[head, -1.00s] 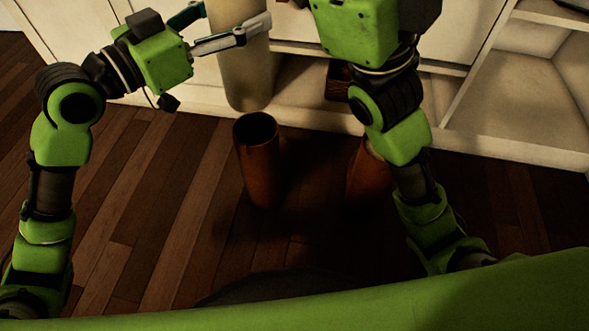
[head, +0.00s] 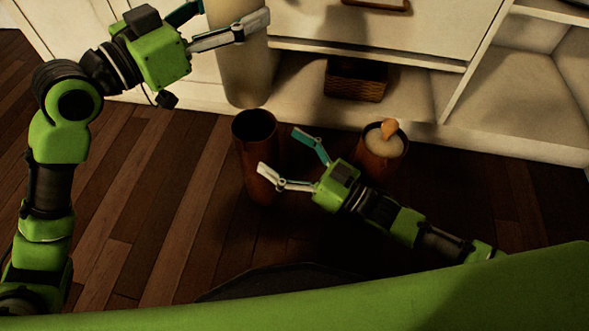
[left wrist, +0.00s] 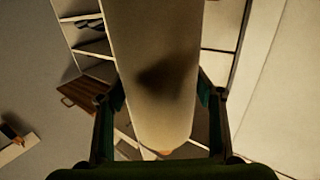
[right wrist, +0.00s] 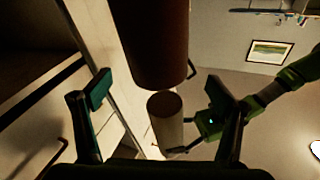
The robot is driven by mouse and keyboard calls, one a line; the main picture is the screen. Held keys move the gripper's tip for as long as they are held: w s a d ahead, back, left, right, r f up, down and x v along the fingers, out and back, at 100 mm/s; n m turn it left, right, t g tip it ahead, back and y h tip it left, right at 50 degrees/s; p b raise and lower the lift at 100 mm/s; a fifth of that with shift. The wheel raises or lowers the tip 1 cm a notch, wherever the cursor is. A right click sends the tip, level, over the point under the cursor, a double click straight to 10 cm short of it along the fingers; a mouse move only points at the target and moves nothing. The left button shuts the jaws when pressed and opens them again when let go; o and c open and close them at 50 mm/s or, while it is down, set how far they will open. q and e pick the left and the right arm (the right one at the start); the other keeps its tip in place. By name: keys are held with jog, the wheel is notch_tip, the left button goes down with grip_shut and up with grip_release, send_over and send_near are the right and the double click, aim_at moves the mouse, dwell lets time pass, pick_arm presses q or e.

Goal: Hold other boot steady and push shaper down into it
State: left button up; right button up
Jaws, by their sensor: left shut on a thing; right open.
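A tall brown boot (head: 257,183) stands upright on the floor, its dark top opening empty. My left gripper (head: 232,18) is shut around a long cream shaper (head: 243,75), whose lower end hangs near and above the boot's opening, apart from it. The shaper also fills the middle of the left wrist view (left wrist: 155,75). My right gripper (head: 282,150) is open, its fingers pointing at the boot from the right. In the right wrist view the boot (right wrist: 152,40) and the shaper (right wrist: 166,118) show apart, between the open fingers. The second boot (head: 380,163) holds a cream shaper with an orange-brown knob (head: 389,129).
A white cabinet (head: 400,35) with open shelves stands behind the boots. A woven basket (head: 356,80) sits on its low shelf. The dark wood floor (head: 150,220) is clear to the left of the boots.

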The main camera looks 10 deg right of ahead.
aim_at(276, 162)
jog(key=f, duration=0.2)
jog(key=d+f+n+g, duration=0.1)
jog(key=f, duration=0.1)
jog(key=s+d+f+n+h, duration=0.1)
jog(key=f, duration=0.1)
jog(key=shift+f+g, duration=0.15)
jog(key=shift+g, duration=0.15)
jog(key=shift+f+n, duration=0.2)
jog(key=shift+n, duration=0.1)
jog(key=x, duration=1.1)
jog(key=shift+w+a, duration=0.2)
jog(key=shift+a, duration=0.05)
jog(key=c, duration=1.7)
pick_arm(q)
jog(key=shift+f, duration=6.5)
